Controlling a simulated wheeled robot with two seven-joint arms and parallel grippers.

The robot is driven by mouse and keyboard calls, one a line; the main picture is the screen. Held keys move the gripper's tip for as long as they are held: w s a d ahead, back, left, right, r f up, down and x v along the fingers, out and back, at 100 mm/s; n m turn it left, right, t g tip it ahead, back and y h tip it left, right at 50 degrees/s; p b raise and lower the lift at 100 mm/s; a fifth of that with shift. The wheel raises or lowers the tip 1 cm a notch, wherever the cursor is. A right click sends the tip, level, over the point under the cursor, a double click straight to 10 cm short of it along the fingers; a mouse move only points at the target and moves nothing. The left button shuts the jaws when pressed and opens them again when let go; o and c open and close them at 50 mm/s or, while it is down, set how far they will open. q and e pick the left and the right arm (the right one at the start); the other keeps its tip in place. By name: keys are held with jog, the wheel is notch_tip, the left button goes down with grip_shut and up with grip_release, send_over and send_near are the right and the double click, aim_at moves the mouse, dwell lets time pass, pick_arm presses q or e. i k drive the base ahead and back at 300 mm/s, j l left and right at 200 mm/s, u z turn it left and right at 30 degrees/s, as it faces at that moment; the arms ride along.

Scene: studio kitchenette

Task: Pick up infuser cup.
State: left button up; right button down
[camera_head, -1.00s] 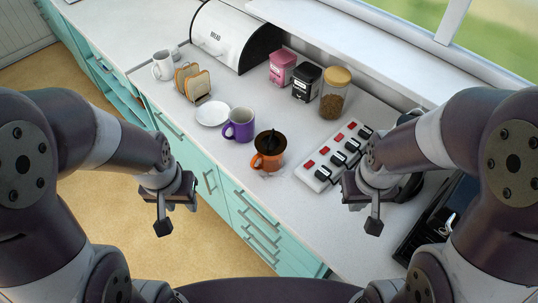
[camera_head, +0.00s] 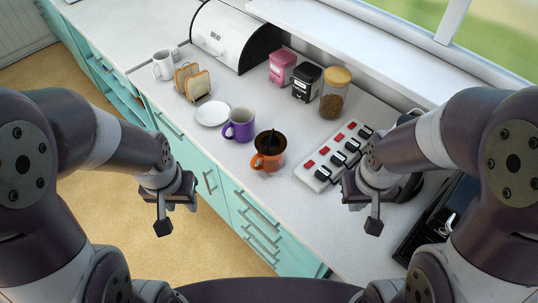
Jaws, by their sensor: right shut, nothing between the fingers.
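The infuser cup, an orange mug with a dark infuser on top (camera_head: 268,160), stands upright near the front edge of the counter. Its handle points to the left. My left gripper (camera_head: 164,225) hangs over the floor in front of the counter, left of the cup and well apart from it. It holds nothing visible, and its finger gap cannot be made out. My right gripper (camera_head: 373,225) is shut and empty above the counter, to the right of the cup and apart from it.
A purple mug (camera_head: 239,130) and a white saucer (camera_head: 211,116) stand left of the cup. A white block with red and black pieces (camera_head: 333,156) lies to its right. A toast rack (camera_head: 193,83), white mug (camera_head: 164,66), bread bin (camera_head: 225,38), pink tin (camera_head: 282,68), black tin (camera_head: 306,84) and jar (camera_head: 333,95) stand farther back.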

aim_at(275, 136)
jog(key=k+z, duration=0.2)
jog(key=z, duration=0.2)
jog(key=k+l+z, duration=0.1)
jog(key=z, duration=0.3)
jog(key=k+l+z, duration=0.2)
jog(key=z, duration=0.2)
jog(key=i+j+z, duration=0.15)
jog(key=j+z, duration=0.25)
jog(key=j, duration=0.55)
jog(key=j+z, duration=0.35)
jog(key=j, duration=0.6)
jog(key=i, duration=0.05)
